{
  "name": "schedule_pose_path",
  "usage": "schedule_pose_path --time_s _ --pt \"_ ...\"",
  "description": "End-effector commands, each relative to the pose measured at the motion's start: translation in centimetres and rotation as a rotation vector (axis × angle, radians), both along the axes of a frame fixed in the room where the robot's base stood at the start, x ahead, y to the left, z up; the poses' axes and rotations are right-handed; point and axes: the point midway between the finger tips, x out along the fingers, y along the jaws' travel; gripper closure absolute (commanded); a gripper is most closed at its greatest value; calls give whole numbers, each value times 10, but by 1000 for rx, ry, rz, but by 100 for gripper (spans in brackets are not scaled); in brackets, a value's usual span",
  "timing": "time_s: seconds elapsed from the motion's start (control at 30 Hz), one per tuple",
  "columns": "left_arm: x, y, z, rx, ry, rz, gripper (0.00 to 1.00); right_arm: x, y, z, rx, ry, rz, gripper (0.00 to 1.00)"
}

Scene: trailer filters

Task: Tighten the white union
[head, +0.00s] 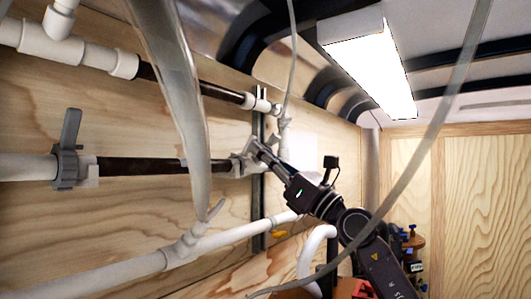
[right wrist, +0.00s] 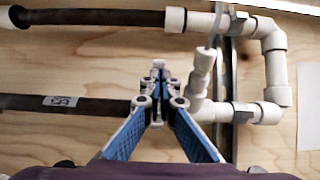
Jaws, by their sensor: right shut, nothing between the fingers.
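A white fitting (head: 237,168), which looks like the white union, sits at the right end of the lower dark pipe (head: 150,166) on the wooden wall. My right gripper (head: 256,147) reaches in from the lower right, its tips at or just in front of this fitting. In the right wrist view, the gripper (right wrist: 158,78) is shut and empty. Its fingers cover the end of the dark pipe (right wrist: 75,108) and part of the joint. White pipe (right wrist: 207,111) shows just right of the fingers. I cannot tell whether the tips touch it. My left gripper is not in view.
A grey clamp-like fitting (head: 68,150) is on the pipe at left. An upper pipe (head: 215,91) and a lower white pipe (head: 225,238) run along the wall. A clear hose (head: 178,95) hangs in front. A white elbow (right wrist: 272,40) is at the upper right in the wrist view.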

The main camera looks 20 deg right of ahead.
Motion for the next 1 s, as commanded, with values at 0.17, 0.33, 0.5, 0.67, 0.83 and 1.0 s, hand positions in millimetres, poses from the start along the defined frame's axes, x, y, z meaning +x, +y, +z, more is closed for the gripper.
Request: schedule_pose_path --time_s 0.17,0.33,0.5,0.67,0.83,1.0 --pt "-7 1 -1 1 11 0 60 0 0 0 0 0 0 100" --pt "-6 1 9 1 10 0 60 4 4 10 1 0 2 100" --pt "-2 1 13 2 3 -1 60 9 7 15 2 -3 0 100" --pt "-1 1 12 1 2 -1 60 9 8 13 1 -3 1 100" --pt "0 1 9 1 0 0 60 9 7 10 0 0 2 100" --pt "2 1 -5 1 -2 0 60 3 -5 -1 3 -4 1 100"
